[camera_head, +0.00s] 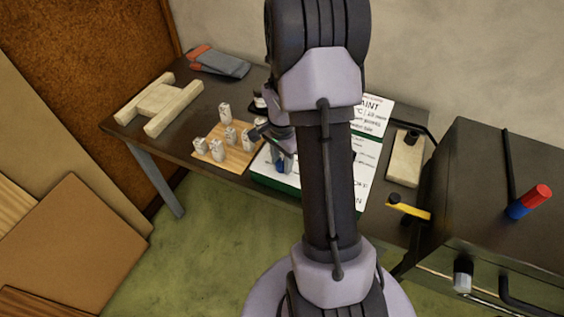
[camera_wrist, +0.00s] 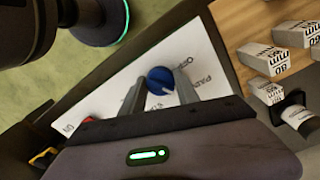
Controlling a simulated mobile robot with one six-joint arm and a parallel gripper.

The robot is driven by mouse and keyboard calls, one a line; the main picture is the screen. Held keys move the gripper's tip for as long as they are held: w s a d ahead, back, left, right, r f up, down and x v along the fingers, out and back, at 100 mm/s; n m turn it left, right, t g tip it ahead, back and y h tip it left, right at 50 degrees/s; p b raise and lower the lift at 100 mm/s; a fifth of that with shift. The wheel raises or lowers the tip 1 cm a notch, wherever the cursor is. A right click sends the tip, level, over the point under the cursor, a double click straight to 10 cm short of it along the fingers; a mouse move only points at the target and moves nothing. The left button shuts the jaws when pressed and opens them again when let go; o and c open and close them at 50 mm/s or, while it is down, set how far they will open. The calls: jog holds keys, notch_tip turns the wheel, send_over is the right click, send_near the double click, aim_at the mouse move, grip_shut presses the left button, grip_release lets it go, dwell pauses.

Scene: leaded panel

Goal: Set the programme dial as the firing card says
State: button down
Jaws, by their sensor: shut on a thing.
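The blue programme dial (camera_wrist: 160,80) sits on a white printed panel (camera_wrist: 112,70) in the wrist view, with a white pointer mark on it. My gripper (camera_wrist: 158,78) has one finger on each side of the dial and is shut on it. Lettering around the dial is tilted and partly hidden by the fingers. In the head view my gripper (camera_head: 280,157) is over the left edge of the green-sided unit (camera_head: 274,181), and my arm hides much of the panel. A white card (camera_head: 374,114) behind it reads "…AINT", "°C" and what looks like "20 min"; its left part is hidden.
A wooden board (camera_head: 238,160) with several labelled white blocks stands left of the unit. A wooden frame (camera_head: 160,103) and a grey-and-red item (camera_head: 218,62) lie farther left. A dark box-shaped unit (camera_head: 490,190) with a red-and-blue piece (camera_head: 530,201) stands at the right.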

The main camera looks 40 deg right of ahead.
aim_at(282, 162)
dwell(0.4)
jog(key=c, duration=0.9)
grip_release()
notch_tip(282, 162, up, 18)
jog(key=p, duration=0.5)
jog(key=shift+f, duration=0.25)
